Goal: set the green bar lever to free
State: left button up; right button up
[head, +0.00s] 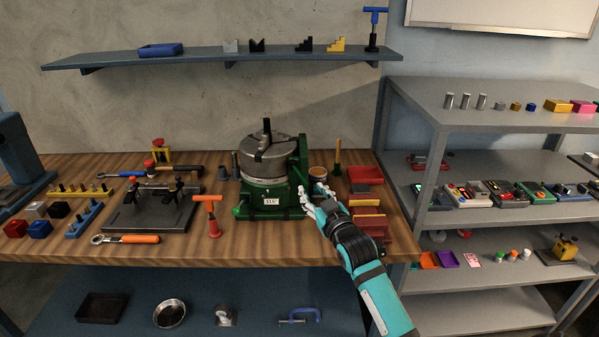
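A green machine (268,199) with a grey three-jaw chuck (268,153) on top stands on the wooden bench. A small label shows on its front. A short green handle (239,211) sticks out low at its left side. An upright green part (303,156) stands at its right side. I cannot tell for sure which of these is the green bar lever, nor its setting. My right gripper (307,196) is at the machine's right side, its pale fingers close to the green body. Contact and finger opening are too small to tell. My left gripper is out of view.
A red-handled tool (213,215) stands left of the machine. A brown-topped can (318,173) and red bins (366,175) are close to my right gripper. A dark fixture plate (150,214) lies further left. A blue shelf (215,57) hangs above.

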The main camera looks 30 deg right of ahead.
aim_at(299, 172)
jog(key=p+x, duration=0.1)
jog(key=x, duration=0.9)
jog(key=shift+w, duration=0.1)
grip_shut()
